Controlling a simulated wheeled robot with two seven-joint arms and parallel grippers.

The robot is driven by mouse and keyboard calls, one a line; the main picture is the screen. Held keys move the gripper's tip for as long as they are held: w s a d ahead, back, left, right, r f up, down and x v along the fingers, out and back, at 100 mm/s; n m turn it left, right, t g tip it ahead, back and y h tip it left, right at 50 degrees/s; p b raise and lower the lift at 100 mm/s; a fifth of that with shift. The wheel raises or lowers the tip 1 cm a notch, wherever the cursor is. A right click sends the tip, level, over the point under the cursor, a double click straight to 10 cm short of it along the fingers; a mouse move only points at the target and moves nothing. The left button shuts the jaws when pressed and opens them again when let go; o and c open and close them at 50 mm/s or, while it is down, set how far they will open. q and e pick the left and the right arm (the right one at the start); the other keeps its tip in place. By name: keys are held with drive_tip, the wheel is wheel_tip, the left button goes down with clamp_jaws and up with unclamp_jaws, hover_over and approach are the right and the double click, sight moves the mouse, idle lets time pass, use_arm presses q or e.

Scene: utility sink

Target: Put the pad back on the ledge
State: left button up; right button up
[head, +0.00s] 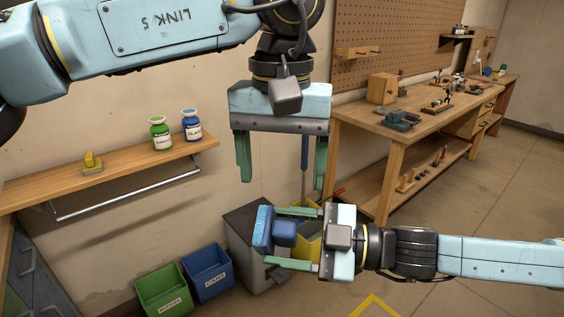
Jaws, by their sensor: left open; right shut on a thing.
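A blue pad (263,228) with a block-like blue grip on its back is held by my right gripper (272,236), low in the middle of the head view. The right gripper's green fingers lie above and below the grip, and the pad face points left. My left gripper (282,178) is open and empty above it, fingers pointing down. The wooden ledge (45,186) is on the wall at left, apart from both grippers. On it stand a small yellow block-like item (92,163), a green jar (160,134) and a blue jar (192,126).
A metal rail (125,197) hangs under the ledge. A green bin (163,291), a blue bin (208,272) and a dark grey cabinet (243,219) stand below. A wooden workbench (440,124) with tools is at back right. The ledge has bare room left of the yellow item and between it and the jars.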

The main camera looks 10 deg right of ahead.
sight(281, 246)
use_arm(q)
wheel_tip(281, 246, down, 12)
drive_tip(key=shift+r, duration=0.1)
idle(0.4)
drive_tip(key=shift+c, duration=0.5)
drive_tip(key=c, duration=1)
use_arm(e)
drive_tip(key=o, duration=1)
drive_tip(key=shift+o, duration=0.2)
